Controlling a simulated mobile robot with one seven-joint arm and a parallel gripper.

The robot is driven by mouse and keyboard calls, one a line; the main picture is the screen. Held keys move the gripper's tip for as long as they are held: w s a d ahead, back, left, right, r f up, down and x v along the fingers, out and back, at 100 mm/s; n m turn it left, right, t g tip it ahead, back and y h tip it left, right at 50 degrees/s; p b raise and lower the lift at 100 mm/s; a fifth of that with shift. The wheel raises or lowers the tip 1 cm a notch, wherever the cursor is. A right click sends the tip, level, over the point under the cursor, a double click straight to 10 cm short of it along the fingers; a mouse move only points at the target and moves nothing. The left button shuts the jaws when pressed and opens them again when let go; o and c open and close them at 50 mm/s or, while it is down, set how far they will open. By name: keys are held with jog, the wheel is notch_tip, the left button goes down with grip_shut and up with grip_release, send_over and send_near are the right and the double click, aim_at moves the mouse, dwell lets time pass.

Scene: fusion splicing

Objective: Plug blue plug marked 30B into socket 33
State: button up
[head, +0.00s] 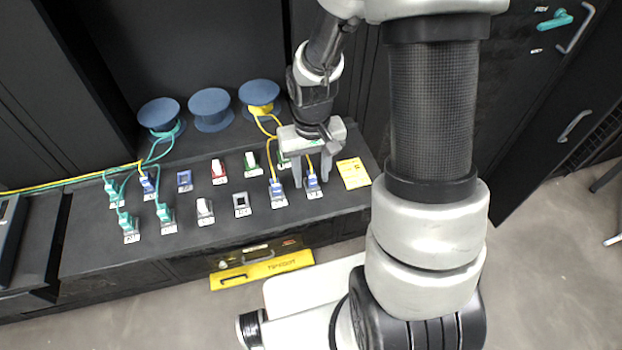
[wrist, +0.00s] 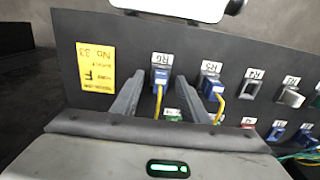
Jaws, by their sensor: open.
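Two blue plugs with yellow cables stand at the right of the front row in the head view. The right one (head: 313,186) also shows in the wrist view (wrist: 161,64), by a label like R6. The left one (head: 277,191) is by a label like R5 in the wrist view (wrist: 210,70). My gripper (head: 311,181) is open and empty, its fingers either side of the right plug and its cable; contact cannot be told. In the wrist view my gripper (wrist: 162,82) points towards that plug. I cannot read 30B or a socket numbered 33.
A yellow card (head: 353,173) lies right of the plugs; the wrist view shows No 33 on it (wrist: 96,67). A grey socket (head: 242,205) and a white-topped one (head: 205,211) stand left. Green plugs (head: 127,224) are further left. Blue spools (head: 209,108) stand behind.

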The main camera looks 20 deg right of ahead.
aim_at(312, 173)
dwell(0.6)
grip_shut()
jog(key=shift+r, duration=0.15)
jog(key=shift+r+p, duration=2.35)
jog(key=shift+r, duration=0.55)
jog(key=shift+w+d, duration=0.1)
